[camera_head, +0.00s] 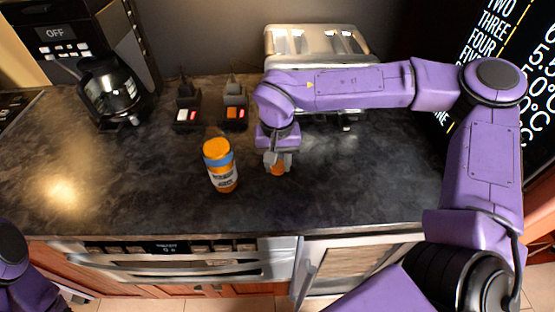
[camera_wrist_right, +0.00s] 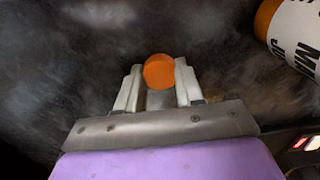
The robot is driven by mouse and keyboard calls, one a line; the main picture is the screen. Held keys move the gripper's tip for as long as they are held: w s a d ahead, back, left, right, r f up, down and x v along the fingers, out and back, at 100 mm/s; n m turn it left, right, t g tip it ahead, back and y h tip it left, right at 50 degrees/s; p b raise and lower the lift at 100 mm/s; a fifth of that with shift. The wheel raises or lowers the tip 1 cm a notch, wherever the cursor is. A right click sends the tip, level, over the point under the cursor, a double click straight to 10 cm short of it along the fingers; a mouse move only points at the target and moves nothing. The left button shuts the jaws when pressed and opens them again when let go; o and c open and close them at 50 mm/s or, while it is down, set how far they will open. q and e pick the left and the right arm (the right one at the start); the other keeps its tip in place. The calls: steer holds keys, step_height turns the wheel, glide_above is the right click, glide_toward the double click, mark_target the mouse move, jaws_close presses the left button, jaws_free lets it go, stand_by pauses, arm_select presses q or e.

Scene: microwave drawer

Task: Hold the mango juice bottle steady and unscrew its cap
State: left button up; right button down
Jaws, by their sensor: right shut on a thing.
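The mango juice bottle (camera_head: 222,178) stands upright on the dark counter, with an orange top, a blue band and a white label. Part of it shows at the upper right of the right wrist view (camera_wrist_right: 296,35). I cannot tell whether its mouth is open. My right gripper (camera_head: 278,164) is to the right of the bottle, apart from it, low over the counter. It is shut on a small round orange cap (camera_wrist_right: 159,71), which sits between its fingertips and also shows in the head view (camera_head: 278,169). My left gripper is out of view; only purple arm parts show at the lower left.
A coffee maker (camera_head: 112,90) stands at the back left. Two small dark devices with lit switches (camera_head: 187,113) (camera_head: 235,113) stand behind the bottle. A silver toaster (camera_head: 318,42) is behind my right arm. The counter's front edge lies above a drawer (camera_head: 180,265). The counter left of the bottle is clear.

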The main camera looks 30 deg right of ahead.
mark_target(277, 166)
steer(key=shift+s, duration=0.1)
steer(key=c, duration=0.7)
jaws_free()
steer(key=shift+f, duration=0.1)
step_height(277, 166, up, 12)
steer(key=shift+r, duration=0.25)
